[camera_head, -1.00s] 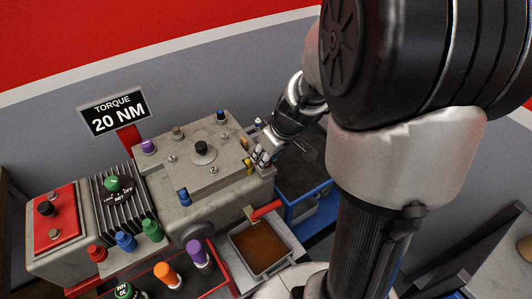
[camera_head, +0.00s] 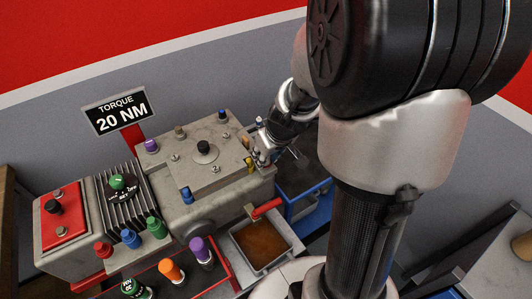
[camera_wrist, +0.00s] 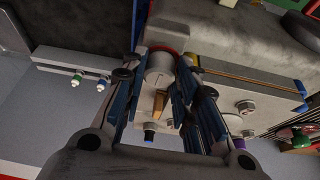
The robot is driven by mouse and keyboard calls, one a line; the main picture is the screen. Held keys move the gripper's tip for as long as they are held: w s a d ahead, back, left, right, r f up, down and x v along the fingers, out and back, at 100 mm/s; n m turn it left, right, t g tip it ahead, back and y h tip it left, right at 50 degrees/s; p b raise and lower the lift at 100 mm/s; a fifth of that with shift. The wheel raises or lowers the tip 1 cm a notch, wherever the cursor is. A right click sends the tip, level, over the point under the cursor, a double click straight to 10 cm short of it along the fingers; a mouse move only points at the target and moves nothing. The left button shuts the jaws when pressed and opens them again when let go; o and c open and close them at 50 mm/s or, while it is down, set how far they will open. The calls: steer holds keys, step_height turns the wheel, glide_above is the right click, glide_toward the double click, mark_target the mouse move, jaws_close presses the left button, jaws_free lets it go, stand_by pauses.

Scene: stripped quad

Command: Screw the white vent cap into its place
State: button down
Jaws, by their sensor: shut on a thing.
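My gripper (camera_head: 262,156) is at the right end of the grey metal housing (camera_head: 215,205), close to its top edge. In the wrist view, my gripper (camera_wrist: 160,85) has its fingers closed around a pale, whitish cylindrical piece, which I take to be the white vent cap (camera_wrist: 159,62). A red ring shows at the far end of this piece. The fingers hide its sides, and I cannot tell whether it is seated or how deep it sits. In the head view the cap is hidden by the gripper.
A yellow cap (camera_head: 249,163) stands right beside my gripper. Blue (camera_head: 187,195), purple (camera_head: 151,146) and black (camera_head: 203,147) caps stand on the housing. A red lever (camera_head: 267,207) sticks out above a tray of brown liquid (camera_head: 262,243). A blue-edged bin (camera_head: 308,200) lies to the right.

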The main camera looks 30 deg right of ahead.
steer(key=shift+r+m+p, duration=0.1)
steer(key=shift+m+p, duration=0.5)
steer(key=shift+p, duration=0.3)
steer(key=shift+m+h+p, duration=0.3)
steer(key=shift+p, duration=0.15)
steer(key=c, duration=1.2)
jaws_free()
steer(key=shift+a, duration=0.1)
steer(key=d+v, duration=0.1)
steer(key=v, duration=1.1)
steer(key=shift+n, duration=0.8)
steer(key=s+a+r, duration=0.2)
steer(key=s+a, duration=0.2)
steer(key=s+a+r, duration=0.3)
steer(key=s+a, duration=0.1)
steer(key=s, duration=0.1)
steer(key=s+a+r, duration=0.2)
steer(key=s+a, duration=0.2)
steer(key=s, duration=0.1)
steer(key=shift+s+a+r, duration=0.2)
steer(key=shift+r, duration=0.05)
